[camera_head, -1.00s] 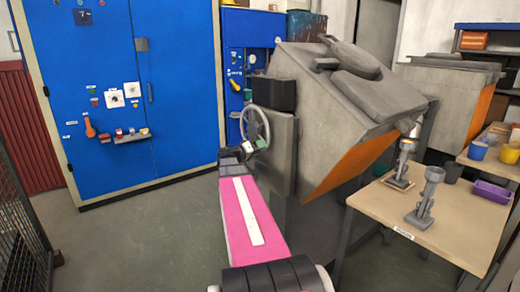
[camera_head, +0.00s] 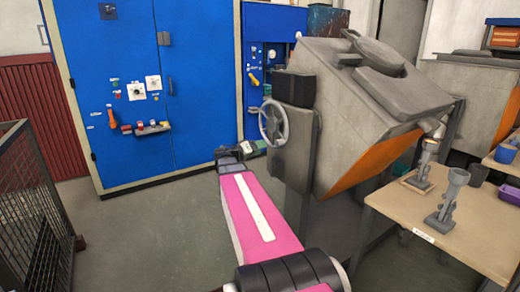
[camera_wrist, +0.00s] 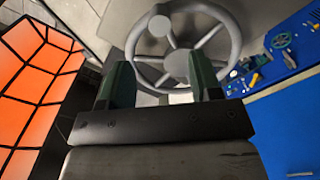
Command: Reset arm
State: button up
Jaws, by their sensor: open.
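My arm reaches forward in the head view, its pink link running from the bottom towards the grey machine. My gripper (camera_wrist: 160,86) shows in the wrist view with its two dark green fingers apart and nothing between them. In the head view the gripper end is small and its fingers are hard to make out. A grey handwheel (camera_wrist: 180,50) lies just beyond the fingertips in the wrist view. The handwheel (camera_head: 273,122) also shows in the head view, on the side of the tilted grey machine (camera_head: 345,110). I cannot tell whether the fingers touch the wheel.
A blue cabinet (camera_head: 190,75) with switches stands at the back left. A wire-mesh cage (camera_head: 35,200) is at the left edge. A wooden table (camera_head: 470,225) with two grey metal stands is at the right. The floor between cage and arm is clear.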

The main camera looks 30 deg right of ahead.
jog(key=s+a+f+n+y, duration=0.2)
jog(key=s+a+f+y, duration=0.15)
jog(key=a+f, duration=0.35)
jog(key=s+a+f+n+y, duration=0.2)
jog(key=a+f+y, duration=0.25)
jog(key=f, duration=0.55)
jog(key=s+a+f+n+y, duration=0.1)
jog(key=s+a+f+y, duration=0.1)
jog(key=a, duration=0.4)
jog(key=s+a+f+n+y, duration=0.1)
jog(key=s+a+f+y, duration=0.2)
jog(key=a+f+y, duration=0.1)
jog(key=s+a+f+n+g+y, duration=0.1)
jog(key=a+f+y, duration=0.3)
jog(key=a, duration=0.4)
jog(key=shift+s+a+f, duration=0.25)
jog(key=shift+s+f, duration=0.05)
jog(key=shift+s, duration=0.5)
